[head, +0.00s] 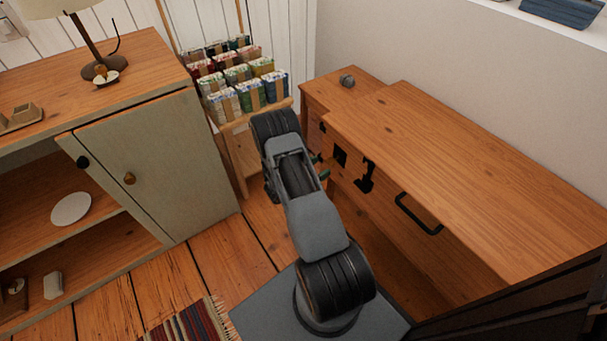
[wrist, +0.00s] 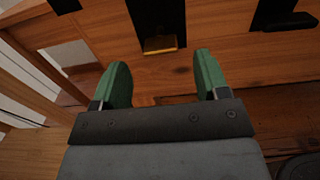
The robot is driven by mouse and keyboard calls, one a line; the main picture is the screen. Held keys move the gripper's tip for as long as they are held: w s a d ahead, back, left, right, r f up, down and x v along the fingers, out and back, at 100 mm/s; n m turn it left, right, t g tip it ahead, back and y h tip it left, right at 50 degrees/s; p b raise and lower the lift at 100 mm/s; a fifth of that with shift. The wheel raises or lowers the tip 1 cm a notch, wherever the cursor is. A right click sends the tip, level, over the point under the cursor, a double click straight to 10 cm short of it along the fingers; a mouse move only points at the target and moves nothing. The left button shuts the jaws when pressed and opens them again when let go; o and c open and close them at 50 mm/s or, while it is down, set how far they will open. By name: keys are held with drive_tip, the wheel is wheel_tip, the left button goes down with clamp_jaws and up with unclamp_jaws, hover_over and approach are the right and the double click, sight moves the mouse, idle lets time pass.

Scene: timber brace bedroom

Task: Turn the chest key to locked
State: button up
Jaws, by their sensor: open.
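The wooden chest (head: 450,165) stands at the right in the head view, with black fittings on its front. A black lock plate (wrist: 155,16) is at the top middle of the wrist view, with a brass key (wrist: 160,45) at its lower edge. The plate appears as a dark square (head: 340,155) in the head view, where I cannot make out the key. My gripper (wrist: 160,75) is open, its two green fingers apart and the gap empty. The key lies beyond the fingertips, roughly centred between them, and appears apart from both. In the head view my gripper (head: 321,166) is mostly hidden behind my arm.
A black hasp (head: 366,176) and a black handle (head: 418,214) project from the chest front. A rack of seed-like packets (head: 240,85) stands behind my arm. A green-doored cabinet (head: 160,170) stands at left. A striped rug (head: 190,322) lies on the floor.

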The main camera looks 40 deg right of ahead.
drive_tip(key=a+p, duration=0.1)
drive_tip(key=a, duration=0.7)
drive_tip(key=shift+w+a, duration=0.25)
drive_tip(key=shift+w, duration=0.05)
wheel_tip(320, 180, up, 17)
drive_tip(key=s+a+m+g+y+p, duration=0.1)
drive_tip(key=a+m+g+y+p, duration=0.2)
drive_tip(key=m+p, duration=0.4)
drive_tip(key=s+a+r+m+t+y+p, duration=0.2)
drive_tip(key=a+r+y+p, duration=0.3)
drive_tip(key=r, duration=0.8)
drive_tip(key=s+a+r+m+t+y+p, duration=0.3)
drive_tip(key=r+p, duration=0.6)
drive_tip(key=r, duration=0.4)
drive_tip(key=s+a+r+m+t+y+p, duration=0.2)
drive_tip(key=s+a+r+m+y+p, duration=0.3)
drive_tip(key=r, duration=0.9)
drive_tip(key=a+y+p, duration=0.2)
drive_tip(key=a+p, duration=0.1)
drive_tip(key=a, duration=0.1)
drive_tip(key=shift+s+a+t, duration=0.25)
drive_tip(key=shift+a+t, duration=0.05)
